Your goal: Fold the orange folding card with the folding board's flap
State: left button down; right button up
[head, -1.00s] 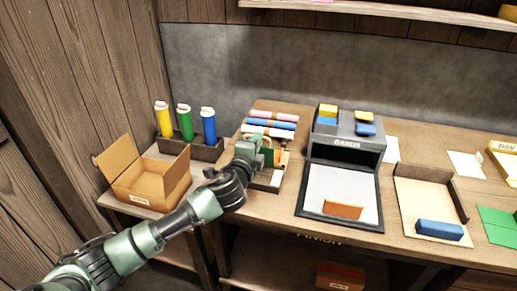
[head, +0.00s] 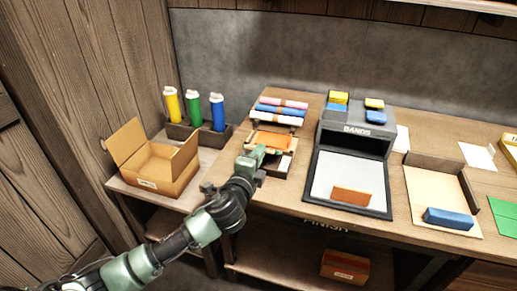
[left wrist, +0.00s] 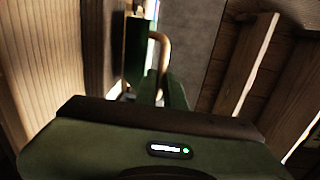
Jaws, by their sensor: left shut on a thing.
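The orange folding card (head: 271,141) lies on the wooden folding board (head: 291,149), left of the middle of the workbench. My left gripper (head: 258,153) is at the board's front left edge, beside the card. It is shut on what seems to be the handle of the board's flap; the hold is small and partly hidden in the head view. In the left wrist view a bent tan rod (left wrist: 165,45) shows by the dark green fingers. The flap's exact angle cannot be made out. My right gripper is not in view.
Rolled cloths (head: 279,110) lie behind the board. An open cardboard box (head: 160,172) and several bottles (head: 194,108) stand left. The grey bands box (head: 356,135) and a white-topped tray (head: 333,176) with a brown block (head: 350,196) are to the right.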

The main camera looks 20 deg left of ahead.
pick_arm(q)
jog(key=shift+f, duration=0.4)
jog(key=c, duration=1.5)
grip_release()
jog(key=shift+w, duration=0.2)
jog(key=s, duration=0.7)
jog(key=shift+s+d+r, duration=0.15)
jog(key=shift+d+r, duration=0.05)
jog(key=shift+r, duration=0.05)
